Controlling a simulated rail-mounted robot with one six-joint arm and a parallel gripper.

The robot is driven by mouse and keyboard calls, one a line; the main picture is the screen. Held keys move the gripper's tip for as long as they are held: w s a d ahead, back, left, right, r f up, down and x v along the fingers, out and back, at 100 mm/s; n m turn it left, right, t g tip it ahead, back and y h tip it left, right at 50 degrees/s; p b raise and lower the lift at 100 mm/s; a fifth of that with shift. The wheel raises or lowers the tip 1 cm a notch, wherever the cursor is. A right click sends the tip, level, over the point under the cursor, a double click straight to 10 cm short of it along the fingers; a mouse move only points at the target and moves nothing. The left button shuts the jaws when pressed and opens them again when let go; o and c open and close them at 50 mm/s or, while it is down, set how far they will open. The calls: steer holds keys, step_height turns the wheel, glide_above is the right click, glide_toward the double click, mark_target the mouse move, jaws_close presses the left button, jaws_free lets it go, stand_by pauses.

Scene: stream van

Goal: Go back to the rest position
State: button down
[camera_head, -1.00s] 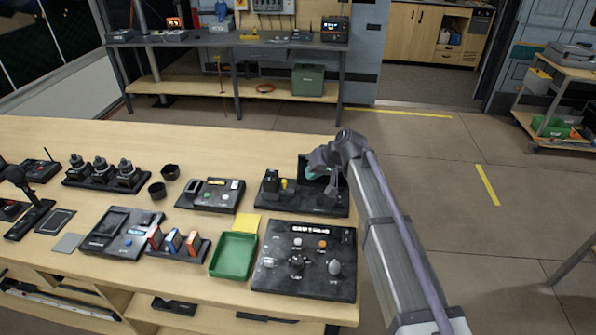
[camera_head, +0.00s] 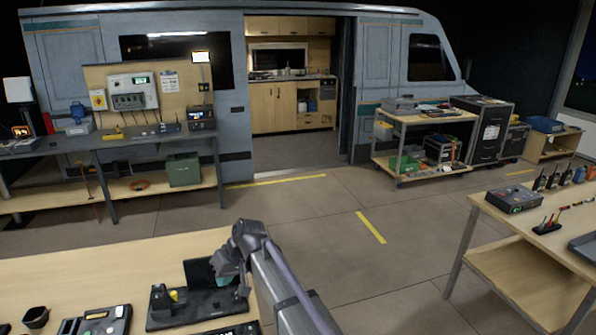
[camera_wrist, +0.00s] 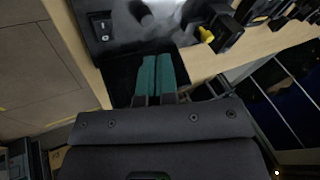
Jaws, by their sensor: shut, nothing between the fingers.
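My gripper (camera_head: 226,281) is over the right end of the wooden bench at the bottom left of the head view, beside a dark device base (camera_head: 190,308). In the wrist view its two teal fingers (camera_wrist: 156,75) lie side by side, shut with nothing between them. They point at the dark base, which has a black switch (camera_wrist: 102,26) and a yellow part (camera_wrist: 206,35). My arm reaches up from the bottom of the head view. I cannot tell whether the fingertips touch the base.
The wooden bench (camera_head: 60,275) holds a dark cup (camera_head: 36,316) and a control box (camera_head: 100,320). A second table (camera_head: 540,262) stands at the right. A shelf trolley (camera_head: 420,123) is farther back. Open floor (camera_head: 330,235) lies between them.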

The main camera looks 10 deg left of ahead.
steer(key=s+d+m+h, duration=0.2)
steer(key=s+d+m, duration=0.1)
steer(key=d, duration=1.2)
steer(key=s+d+f+m+h, duration=0.1)
steer(key=s+d, duration=0.5)
steer(key=d, duration=0.9)
steer(key=s+d+f+m+h, duration=0.1)
steer(key=s+d+m, duration=0.3)
steer(key=d, duration=1.1)
steer(key=shift+s+m+t+h, duration=0.3)
steer(key=shift+h, duration=0.5)
